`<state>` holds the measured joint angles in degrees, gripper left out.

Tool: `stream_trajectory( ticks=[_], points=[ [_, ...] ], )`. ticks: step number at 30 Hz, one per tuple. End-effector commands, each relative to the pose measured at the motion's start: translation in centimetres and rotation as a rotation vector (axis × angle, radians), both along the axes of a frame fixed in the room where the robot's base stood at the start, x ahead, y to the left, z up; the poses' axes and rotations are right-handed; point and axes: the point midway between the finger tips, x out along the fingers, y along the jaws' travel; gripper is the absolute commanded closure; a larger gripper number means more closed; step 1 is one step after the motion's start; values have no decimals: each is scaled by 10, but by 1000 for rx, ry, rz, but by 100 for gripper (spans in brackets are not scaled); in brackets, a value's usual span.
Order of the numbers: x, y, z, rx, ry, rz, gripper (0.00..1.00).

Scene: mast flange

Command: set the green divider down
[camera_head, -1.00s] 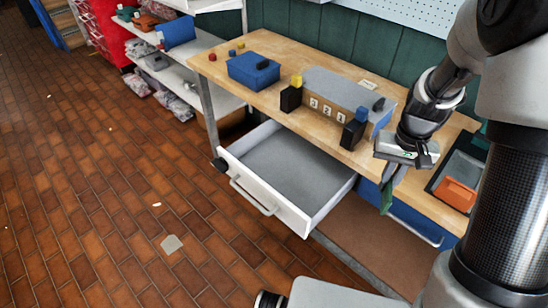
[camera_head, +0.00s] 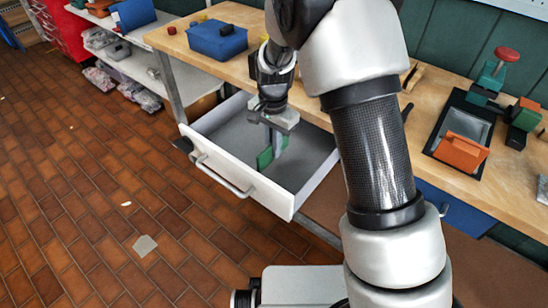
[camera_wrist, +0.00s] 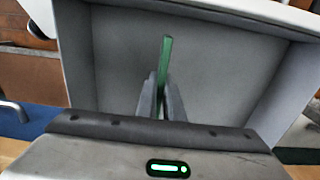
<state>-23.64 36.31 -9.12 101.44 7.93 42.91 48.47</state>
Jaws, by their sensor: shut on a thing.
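The green divider (camera_head: 265,158) is a thin flat piece, held upright between the fingers of my gripper (camera_head: 278,146). In the wrist view the divider (camera_wrist: 165,62) shows edge-on as a narrow green strip between the two fingers of my gripper (camera_wrist: 161,98). My gripper points down over the open white drawer (camera_head: 235,180), with the divider inside the outline of its grey floor. I cannot tell whether the divider's lower edge touches the drawer floor.
The wooden workbench (camera_head: 462,190) runs behind the drawer. A blue box (camera_head: 217,42) stands on it at the left. A black tray with an orange block (camera_head: 461,151) lies at the right. The drawer is otherwise empty in what I see.

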Motion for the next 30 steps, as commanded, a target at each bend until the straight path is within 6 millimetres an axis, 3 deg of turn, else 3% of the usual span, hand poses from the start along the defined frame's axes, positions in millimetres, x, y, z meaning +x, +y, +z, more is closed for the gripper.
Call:
stream_trajectory(
  ticks=[10,22,23,25,30],
  points=[
    [0,-1,-40,-1,2,0,100],
    [0,0,-45,-1,-1,1,100],
    [0,0,-44,0,-1,1,88],
    [0,0,-44,-1,-1,1,76],
    [0,0,-43,0,0,1,74]
  ],
)
